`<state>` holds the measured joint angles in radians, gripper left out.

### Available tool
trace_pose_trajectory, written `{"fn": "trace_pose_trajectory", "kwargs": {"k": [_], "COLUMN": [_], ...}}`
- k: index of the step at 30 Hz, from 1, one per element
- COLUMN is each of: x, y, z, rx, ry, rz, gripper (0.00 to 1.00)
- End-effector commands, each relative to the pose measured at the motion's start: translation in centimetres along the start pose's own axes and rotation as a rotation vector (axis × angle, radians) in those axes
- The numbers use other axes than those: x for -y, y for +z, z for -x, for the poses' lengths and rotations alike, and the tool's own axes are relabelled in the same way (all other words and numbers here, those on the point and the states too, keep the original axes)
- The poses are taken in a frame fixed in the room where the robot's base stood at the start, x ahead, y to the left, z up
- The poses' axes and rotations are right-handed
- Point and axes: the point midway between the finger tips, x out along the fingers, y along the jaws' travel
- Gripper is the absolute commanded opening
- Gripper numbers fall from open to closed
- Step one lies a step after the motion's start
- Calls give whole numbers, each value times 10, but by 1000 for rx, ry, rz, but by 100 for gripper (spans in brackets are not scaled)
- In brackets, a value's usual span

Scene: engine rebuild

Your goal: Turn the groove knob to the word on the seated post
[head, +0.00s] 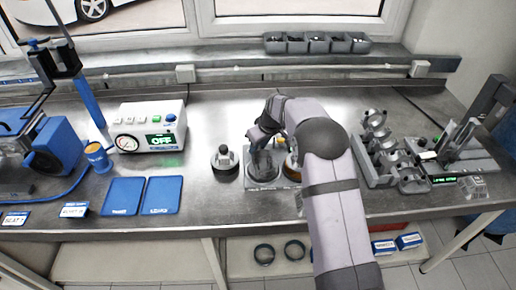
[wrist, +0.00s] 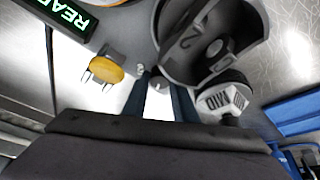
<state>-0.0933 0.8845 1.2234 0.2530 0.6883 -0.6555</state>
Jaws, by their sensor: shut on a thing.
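My gripper (head: 262,136) reaches down at the middle of the bench, behind and above a dark round part (head: 262,167) on a small grey stand. In the wrist view its two fingers (wrist: 166,82) are near each other, with their tips at the lower left edge of the dark round part (wrist: 196,58), which bears a "2". The tips are partly hidden there; the grip seems to be on this part. A pale faceted piece (wrist: 226,98) reading "MID" is just right of the fingers. I cannot tell which piece is the groove knob or the seated post.
A dark round piece with an upright top (head: 224,160) stands left of the stand. Blue pads (head: 123,196) and a tester reading "OFF" (head: 150,126) lie left. A metal rack (head: 385,150) stands right. A "READ..." display (wrist: 66,16) shows partly.

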Motion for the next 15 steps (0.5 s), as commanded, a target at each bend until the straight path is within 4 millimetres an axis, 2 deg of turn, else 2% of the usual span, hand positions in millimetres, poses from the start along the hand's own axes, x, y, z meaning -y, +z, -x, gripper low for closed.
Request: {"fn": "trace_pose_trajectory", "kwargs": {"k": [5, 6, 8, 15], "x": [-1, -1, -1, 0], "y": [0, 0, 0, 0], "z": [0, 0, 0, 0], "rx": [0, 0, 0, 0], "ry": [2, 2, 2, 2], "rz": [0, 0, -1, -1], "gripper": [3, 30, 44, 44]}}
